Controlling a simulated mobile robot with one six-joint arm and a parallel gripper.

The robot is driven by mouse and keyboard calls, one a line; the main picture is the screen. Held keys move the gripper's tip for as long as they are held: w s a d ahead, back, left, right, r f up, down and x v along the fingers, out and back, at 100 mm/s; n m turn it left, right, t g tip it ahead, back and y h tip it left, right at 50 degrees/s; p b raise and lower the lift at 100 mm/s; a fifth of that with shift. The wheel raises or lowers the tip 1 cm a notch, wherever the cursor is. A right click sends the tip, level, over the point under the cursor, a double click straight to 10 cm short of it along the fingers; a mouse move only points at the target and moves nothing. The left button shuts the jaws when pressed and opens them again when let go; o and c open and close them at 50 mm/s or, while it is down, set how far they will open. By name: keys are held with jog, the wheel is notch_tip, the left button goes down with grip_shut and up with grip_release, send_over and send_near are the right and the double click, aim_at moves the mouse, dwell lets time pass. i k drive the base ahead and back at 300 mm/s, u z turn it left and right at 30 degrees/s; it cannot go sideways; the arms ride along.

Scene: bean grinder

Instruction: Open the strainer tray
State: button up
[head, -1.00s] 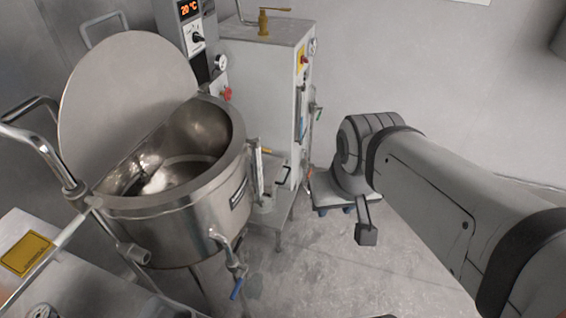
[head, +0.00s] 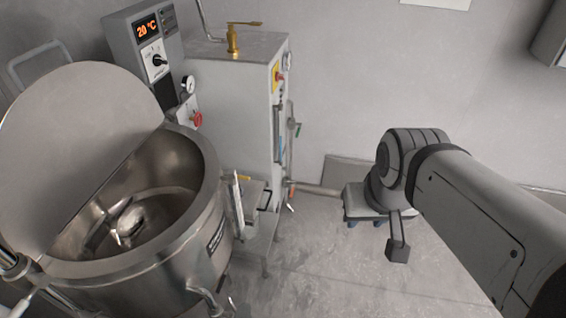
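A small metal box with a dark bar handle (head: 264,199) sits low at the front of the tall grey machine, right of the round kettle. It may be the strainer tray, but I cannot tell for sure. The handle is upright and nothing touches it. My arm comes in from the right, and my gripper (head: 365,219) hangs low beyond its wrist, right of the box and clear of it. The wrist partly hides the gripper, and its finger opening is too small to read.
A steel kettle (head: 206,222) with its round lid (head: 85,125) raised fills the left. The tall grey machine (head: 240,110) with a brass tap stands behind it. A pipe (head: 318,189) runs low along the wall. The floor (head: 330,270) between kettle and arm is clear.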

aim_at(252, 192)
jog(key=i, duration=1.25)
jog(key=u, duration=0.75)
